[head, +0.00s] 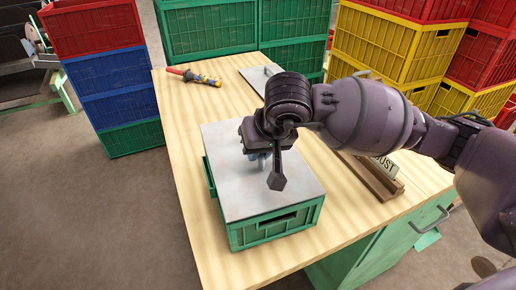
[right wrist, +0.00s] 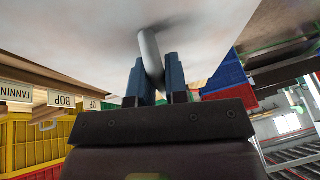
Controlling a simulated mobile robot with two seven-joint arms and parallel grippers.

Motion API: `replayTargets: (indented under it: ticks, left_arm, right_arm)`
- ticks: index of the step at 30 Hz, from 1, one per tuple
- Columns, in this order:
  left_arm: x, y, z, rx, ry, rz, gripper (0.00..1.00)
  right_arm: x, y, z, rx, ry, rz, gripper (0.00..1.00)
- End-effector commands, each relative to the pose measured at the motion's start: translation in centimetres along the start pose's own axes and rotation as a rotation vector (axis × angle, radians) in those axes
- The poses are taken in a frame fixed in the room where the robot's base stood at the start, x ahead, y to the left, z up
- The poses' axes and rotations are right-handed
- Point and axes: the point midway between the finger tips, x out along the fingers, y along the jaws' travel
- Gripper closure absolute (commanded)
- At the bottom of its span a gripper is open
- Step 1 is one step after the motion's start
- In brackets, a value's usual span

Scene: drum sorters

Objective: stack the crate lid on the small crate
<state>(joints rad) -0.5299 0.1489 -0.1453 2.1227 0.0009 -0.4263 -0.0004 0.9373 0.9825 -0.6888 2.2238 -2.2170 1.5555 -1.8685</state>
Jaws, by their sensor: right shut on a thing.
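The crate lid (head: 228,190) is a flat grey plate with a grey bar handle (right wrist: 150,52). In the head view it lies over the small green crate (head: 275,228), roughly lined up with its rim. I cannot tell whether it fully rests on the rim or sits just above it. My right gripper (head: 258,158) is over the middle of the lid, and its blue fingers (right wrist: 157,80) are shut on the handle. The crate's inside is hidden under the lid. My left gripper is not in view.
A second grey plate (head: 257,79) lies at the table's back, near a red-and-yellow tool (head: 195,77). A wooden rail with a label (head: 368,178) is right of the crate. Stacked crates (head: 105,80) stand behind and left. The wooden table (head: 178,120) is clear left of the lid.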

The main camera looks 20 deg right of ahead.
Motion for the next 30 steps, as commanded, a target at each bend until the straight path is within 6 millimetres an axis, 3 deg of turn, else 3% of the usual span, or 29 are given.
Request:
replayTargets:
  ticks: [12, 30]
  left_arm:
    - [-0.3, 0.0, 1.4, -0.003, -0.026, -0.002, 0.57]
    - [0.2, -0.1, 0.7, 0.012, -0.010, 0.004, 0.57]
  right_arm:
    - [0.3, 0.1, 0.1, 0.000, 0.000, 0.000, 1.00]
    - [0.8, 0.2, 0.4, 0.001, -0.002, 0.001, 1.00]
